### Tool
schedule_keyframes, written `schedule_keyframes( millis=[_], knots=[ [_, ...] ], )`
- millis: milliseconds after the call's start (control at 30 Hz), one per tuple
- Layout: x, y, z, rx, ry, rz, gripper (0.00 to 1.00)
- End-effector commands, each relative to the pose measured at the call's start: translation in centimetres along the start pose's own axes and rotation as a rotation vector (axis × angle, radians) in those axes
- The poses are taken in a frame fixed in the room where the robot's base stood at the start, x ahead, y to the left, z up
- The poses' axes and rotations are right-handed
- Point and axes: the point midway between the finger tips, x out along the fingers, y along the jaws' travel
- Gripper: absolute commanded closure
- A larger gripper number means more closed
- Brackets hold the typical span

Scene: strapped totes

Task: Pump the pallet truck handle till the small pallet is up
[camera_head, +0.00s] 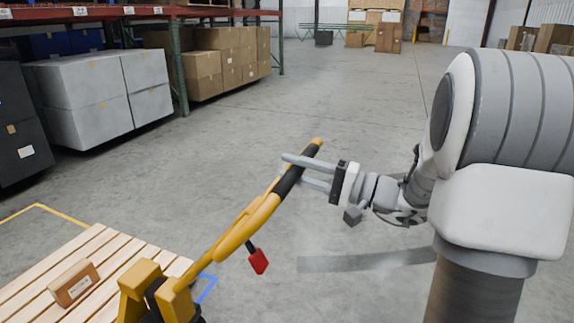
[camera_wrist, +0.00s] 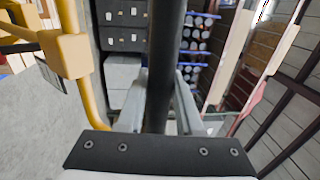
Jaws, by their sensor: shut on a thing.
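The yellow pallet truck handle (camera_head: 255,214) slants up and to the right from the truck's yellow base (camera_head: 160,294) in the head view. Its black grip (camera_head: 289,182) lies between the fingers of my gripper (camera_head: 296,172), which is shut on it. In the wrist view the black grip (camera_wrist: 160,70) runs upright between the two grey fingers. A red lever (camera_head: 258,261) hangs under the handle. Whether the pallet is clear of the floor is hidden.
A yellow floor line (camera_head: 40,207) and a blue mark (camera_head: 207,288) lie around the pallet. Racks with cardboard boxes (camera_head: 203,72) and grey cartons (camera_head: 100,95) stand at the left. The floor (camera_head: 350,100) beyond the handle is clear.

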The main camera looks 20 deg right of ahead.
Motion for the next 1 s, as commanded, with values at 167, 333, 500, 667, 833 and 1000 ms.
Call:
schedule_keyframes(
  millis=[167,333,500,667,833,1000],
  knots=[
    [-0.9,1.8,0.2,0.009,-0.004,0.012,1.0],
    [-1.6,2.2,0.2,0.009,-0.005,0.012,1.0],
    [-1.8,2.3,0.2,0.008,-0.006,0.011,1.0],
    [-1.9,2.3,0.2,0.007,-0.006,0.011,1.0],
    [-1.9,2.3,0.2,0.007,-0.006,0.011,1.0],
    [-1.9,2.2,0.2,0.006,-0.006,0.01,0.51]
  ],
)
